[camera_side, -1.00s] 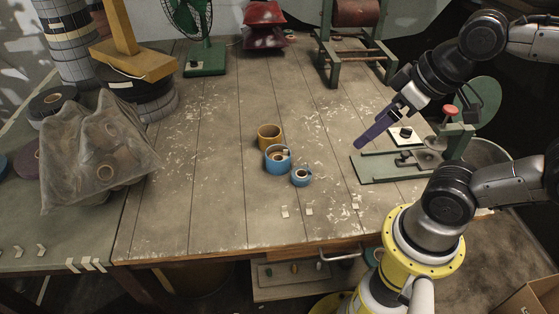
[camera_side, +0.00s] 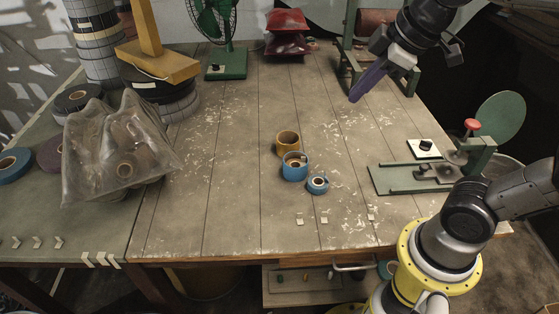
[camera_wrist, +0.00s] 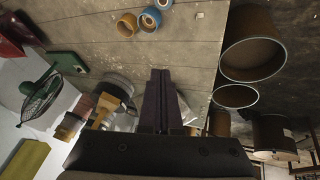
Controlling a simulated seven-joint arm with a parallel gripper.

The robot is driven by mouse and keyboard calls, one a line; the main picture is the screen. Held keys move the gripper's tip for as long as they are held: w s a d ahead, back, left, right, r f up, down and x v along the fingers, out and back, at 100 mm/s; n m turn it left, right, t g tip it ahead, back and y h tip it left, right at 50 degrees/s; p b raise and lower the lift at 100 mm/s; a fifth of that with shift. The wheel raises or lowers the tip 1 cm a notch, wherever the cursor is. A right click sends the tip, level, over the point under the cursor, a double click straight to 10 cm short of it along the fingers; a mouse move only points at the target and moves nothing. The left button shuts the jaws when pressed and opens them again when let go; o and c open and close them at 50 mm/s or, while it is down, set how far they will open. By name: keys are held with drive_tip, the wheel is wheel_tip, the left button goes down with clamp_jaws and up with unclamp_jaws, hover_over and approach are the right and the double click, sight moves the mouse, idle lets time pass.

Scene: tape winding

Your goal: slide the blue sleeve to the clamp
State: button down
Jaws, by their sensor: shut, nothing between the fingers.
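A larger blue ring (camera_side: 295,172) and a smaller blue roll (camera_side: 317,186) sit close together on the wooden table; I cannot tell which is the sleeve. Both also show at the top of the wrist view, the larger ring there (camera_wrist: 150,19) beside the smaller roll (camera_wrist: 164,3). A green bench fixture (camera_side: 400,184) with a red knob, seemingly the clamp, stands at the table's right. My gripper (camera_side: 353,98) has purple fingers closed together, empty, in the air above the back right of the table. It also shows in the wrist view (camera_wrist: 160,72), apart from both blue things.
A yellow-brown ring (camera_side: 287,139) stands just behind the larger blue ring. A green fan (camera_side: 226,63), red trays (camera_side: 287,42) and a winding stand (camera_side: 350,70) line the back. A clear bag (camera_side: 118,155) lies left. The left-middle tabletop (camera_side: 220,180) is bare.

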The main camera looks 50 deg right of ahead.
drive_tip(key=w+a+f+n+g, duration=0.1)
drive_tip(key=w+f+n+g, duration=0.15)
drive_tip(key=w+f, duration=0.6)
drive_tip(key=w+a+f+n+g, duration=0.1)
drive_tip(key=w+f+n+g, duration=0.2)
drive_tip(key=w, duration=1)
drive_tip(key=f, duration=1.8)
drive_tip(key=shift+w+a+f, duration=0.2)
drive_tip(key=shift+w+f, duration=0.05)
drive_tip(key=shift+w, duration=0.05)
drive_tip(key=shift+s+d+f, duration=0.2)
drive_tip(key=shift+s+d, duration=0.15)
drive_tip(key=shift+d, duration=0.3)
drive_tip(key=shift+s+d+f, duration=0.2)
drive_tip(key=shift+s+d, duration=0.15)
drive_tip(key=shift+d, duration=0.25)
drive_tip(key=shift+s+d, duration=0.3)
drive_tip(key=shift+d, duration=0.2)
drive_tip(key=shift+d, duration=0.1)
drive_tip(key=s+d, duration=0.3)
drive_tip(key=d, duration=0.2)
drive_tip(key=s+d, duration=0.3)
drive_tip(key=d, duration=0.2)
drive_tip(key=s+d, duration=0.3)
drive_tip(key=d, duration=0.2)
